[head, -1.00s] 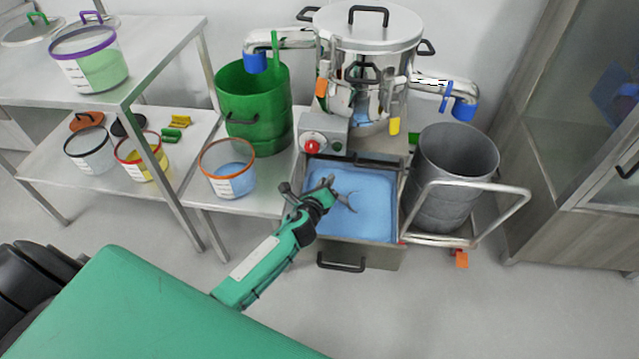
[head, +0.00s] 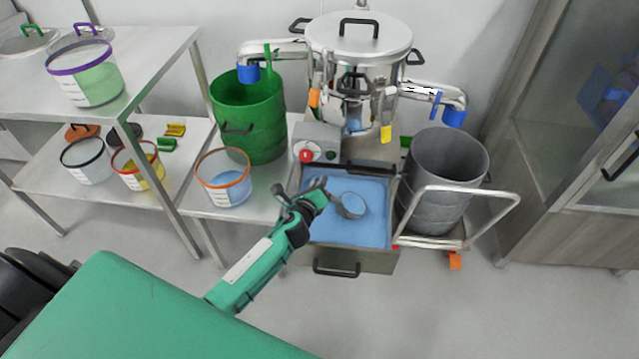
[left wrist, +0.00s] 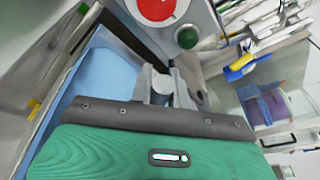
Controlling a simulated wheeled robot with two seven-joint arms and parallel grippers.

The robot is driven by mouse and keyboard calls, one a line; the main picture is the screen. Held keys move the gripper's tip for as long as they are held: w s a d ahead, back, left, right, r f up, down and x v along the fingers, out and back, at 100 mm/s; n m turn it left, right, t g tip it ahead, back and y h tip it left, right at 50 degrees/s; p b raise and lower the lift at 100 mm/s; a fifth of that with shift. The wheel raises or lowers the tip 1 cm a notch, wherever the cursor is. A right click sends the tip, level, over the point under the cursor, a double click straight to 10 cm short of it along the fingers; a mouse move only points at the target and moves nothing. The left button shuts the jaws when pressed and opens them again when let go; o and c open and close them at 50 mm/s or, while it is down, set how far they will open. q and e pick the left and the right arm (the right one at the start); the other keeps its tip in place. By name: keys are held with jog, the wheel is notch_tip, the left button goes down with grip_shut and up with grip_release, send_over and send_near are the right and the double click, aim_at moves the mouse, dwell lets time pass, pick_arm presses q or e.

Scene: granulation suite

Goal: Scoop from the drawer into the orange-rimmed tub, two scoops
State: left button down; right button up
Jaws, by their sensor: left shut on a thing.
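The drawer (head: 378,262) is pulled out below the steel machine and holds a bed of blue powder (head: 325,232); part of it also shows in the left wrist view (left wrist: 95,72). My left gripper (head: 320,191) is over the drawer's left side, shut on the handle of a scoop (head: 350,206). The scoop's round bowl shows blue powder inside and sits at or just above the powder bed; I cannot tell the gap. The orange-rimmed tub (head: 228,192) stands on the low table left of the drawer, with blue powder inside.
A green bin (head: 250,125) stands behind the tub. A grey drum (head: 440,185) on a railed trolley is right of the drawer. The machine's control box with a red button (head: 306,155) is close behind my gripper. Shelves with other tubs are at left.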

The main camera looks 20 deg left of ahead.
jog(key=shift+f+p, duration=0.6)
jog(key=shift+f, duration=2.05)
pick_arm(q)
jog(key=s+a+r+n+t+b, duration=0.1)
jog(key=a+r+n, duration=0.1)
jog(key=r, duration=0.4)
jog(key=shift+s+a+r+n+t+b, duration=0.15)
jog(key=shift+s+a+n+t+b, duration=0.2)
jog(key=shift+a, duration=0.3)
pick_arm(e)
jog(key=v, duration=0.2)
jog(key=w+v, duration=0.1)
jog(key=v, duration=0.2)
jog(key=shift+a+r, duration=0.15)
jog(key=shift+r, duration=0.25)
jog(key=shift+w, duration=0.25)
